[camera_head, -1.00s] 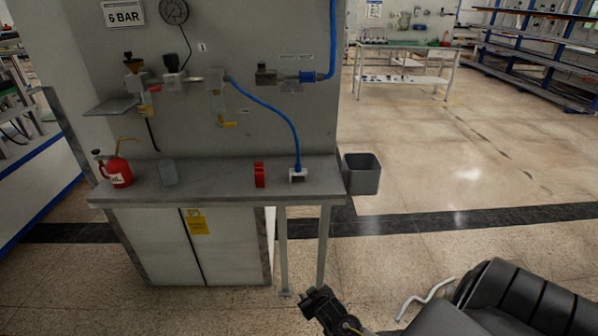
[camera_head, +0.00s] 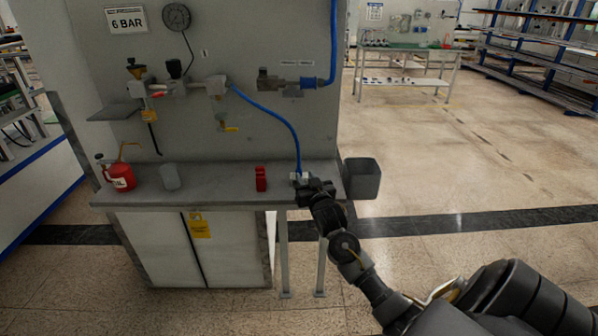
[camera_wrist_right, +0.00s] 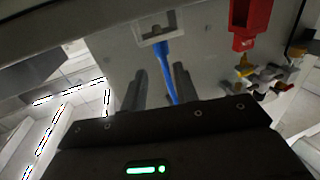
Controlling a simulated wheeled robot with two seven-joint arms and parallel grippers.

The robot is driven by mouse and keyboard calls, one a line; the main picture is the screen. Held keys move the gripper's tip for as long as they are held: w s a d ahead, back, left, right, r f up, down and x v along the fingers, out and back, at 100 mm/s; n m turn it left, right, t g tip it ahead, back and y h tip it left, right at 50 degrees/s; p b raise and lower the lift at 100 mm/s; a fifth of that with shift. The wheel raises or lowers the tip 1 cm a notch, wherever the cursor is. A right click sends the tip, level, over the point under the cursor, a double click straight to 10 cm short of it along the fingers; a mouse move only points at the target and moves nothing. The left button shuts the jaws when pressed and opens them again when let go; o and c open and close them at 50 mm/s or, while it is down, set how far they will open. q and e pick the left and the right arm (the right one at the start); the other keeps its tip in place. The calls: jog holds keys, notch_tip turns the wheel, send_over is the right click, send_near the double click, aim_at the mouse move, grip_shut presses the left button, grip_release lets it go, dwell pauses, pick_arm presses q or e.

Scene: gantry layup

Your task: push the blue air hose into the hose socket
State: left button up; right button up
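The blue air hose (camera_head: 272,111) runs from a brass-coloured fitting on the grey panel down to a small white block (camera_head: 297,177) at the bench's right end. My right gripper (camera_head: 308,186) is at that block, partly covering it. In the right wrist view, my two fingers (camera_wrist_right: 160,88) are apart, with the blue hose (camera_wrist_right: 168,72) between them and a gap beside it. The white block (camera_wrist_right: 154,30) lies beyond the fingertips there. A dark grey fitting (camera_head: 268,80) on the panel may be the hose socket; I cannot tell. My left gripper is out of view.
On the bench (camera_head: 225,190) stand a red block (camera_head: 261,178), a grey cup (camera_head: 170,177) and a red oil can (camera_head: 122,177). A grey bin (camera_head: 361,178) is right of the bench. The panel's valves and gauge (camera_head: 176,16) are above. Open floor lies to the right.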

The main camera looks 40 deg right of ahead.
aim_at(300, 168)
jog(key=shift+w+d, duration=0.3)
jog(key=shift+w, duration=0.35)
jog(key=shift+w+r, duration=0.15)
jog(key=p+x, duration=0.1)
jog(key=x, duration=0.3)
jog(key=shift+w, duration=0.45)
jog(key=shift+c, duration=0.3)
grip_shut()
